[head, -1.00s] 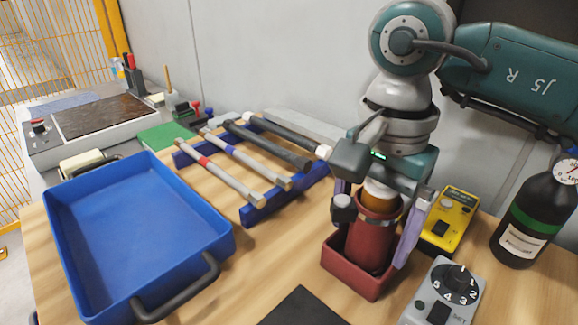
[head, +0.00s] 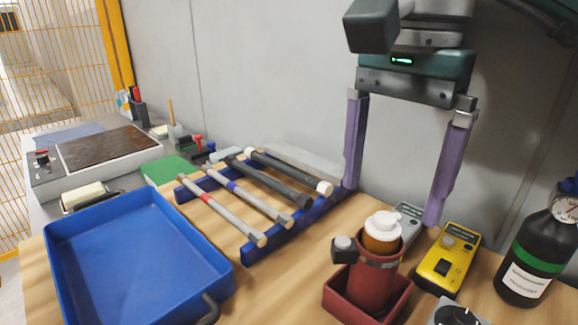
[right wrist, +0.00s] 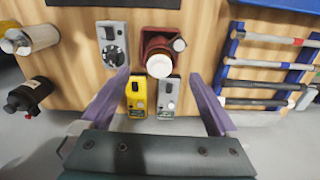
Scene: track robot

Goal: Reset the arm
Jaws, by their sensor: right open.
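My right gripper (head: 400,205) is open and empty, with its two purple fingers spread wide apart. In the head view it hangs above and behind a red holder (head: 340,298) that stands on the wooden bench. An amber bottle with a white cap (head: 382,232) stands upright in the red holder. In the right wrist view the fingers of my right gripper (right wrist: 165,108) frame the bench, and the bottle (right wrist: 160,65) shows beyond them, apart from both fingers. My left gripper is not in view.
A blue tray (head: 125,255) sits at the left. Several rods lie on a blue rack (head: 262,245). A yellow meter (head: 447,262), a grey dial box (right wrist: 112,45) and a dark bottle with a gauge (head: 535,262) stand near the red holder. A wall rises behind the bench.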

